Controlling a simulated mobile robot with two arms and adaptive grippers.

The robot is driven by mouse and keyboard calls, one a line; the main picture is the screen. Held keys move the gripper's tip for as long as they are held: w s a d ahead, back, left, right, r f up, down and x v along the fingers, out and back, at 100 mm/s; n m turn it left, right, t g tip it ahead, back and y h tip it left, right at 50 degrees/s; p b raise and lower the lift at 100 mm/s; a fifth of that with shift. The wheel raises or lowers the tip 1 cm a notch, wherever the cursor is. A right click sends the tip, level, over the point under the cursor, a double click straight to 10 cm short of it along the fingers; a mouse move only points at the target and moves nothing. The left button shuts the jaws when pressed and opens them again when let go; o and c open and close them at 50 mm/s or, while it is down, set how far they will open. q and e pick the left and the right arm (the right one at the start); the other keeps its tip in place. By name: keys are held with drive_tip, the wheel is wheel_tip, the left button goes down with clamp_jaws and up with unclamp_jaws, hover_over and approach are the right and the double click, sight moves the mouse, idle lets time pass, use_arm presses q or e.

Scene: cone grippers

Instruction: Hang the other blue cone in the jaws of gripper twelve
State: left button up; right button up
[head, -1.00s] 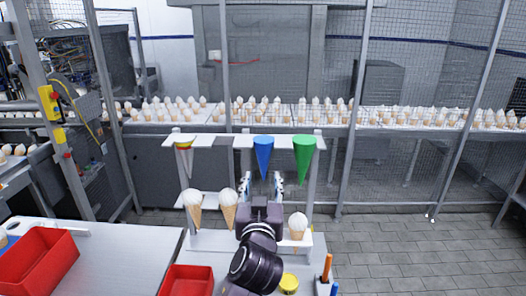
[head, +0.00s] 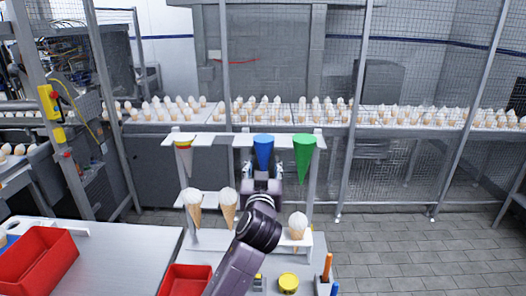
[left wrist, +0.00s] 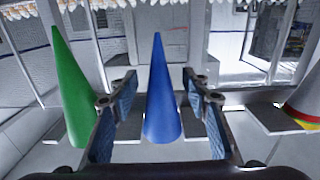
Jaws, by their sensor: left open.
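A blue cone (head: 263,150) hangs point down from the upper white rack (head: 217,142). A green cone (head: 304,158) hangs to its right. In the left wrist view the blue cone (left wrist: 161,100) is between my open fingers, with a gap on each side, and the green cone (left wrist: 72,95) is at the left. My left gripper (head: 262,171) is open, with one finger on each side of the blue cone's lower part. The cone's tip is hidden behind the gripper in the head view. I see no second blue cone and no label marking gripper twelve. My right gripper is not in view.
A striped cone (head: 184,157) hangs at the rack's left. Cones with white tops (head: 193,207) stand on lower shelves, one (head: 298,227) right of my arm. Red bins (head: 36,262) are at the lower left, and a yellow round container (head: 288,283) is near the front.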

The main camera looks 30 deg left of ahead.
use_arm(q)
drive_tip(key=c, duration=1)
drive_tip(key=shift+c, duration=0.2)
drive_tip(key=shift+r, duration=0.25)
drive_tip(key=shift+r+p, duration=0.25)
drive_tip(key=shift+p, duration=0.15)
drive_tip(key=shift+s+d, duration=0.1)
drive_tip(key=v, duration=0.8)
drive_tip(key=shift+s, duration=0.2)
idle(0.5)
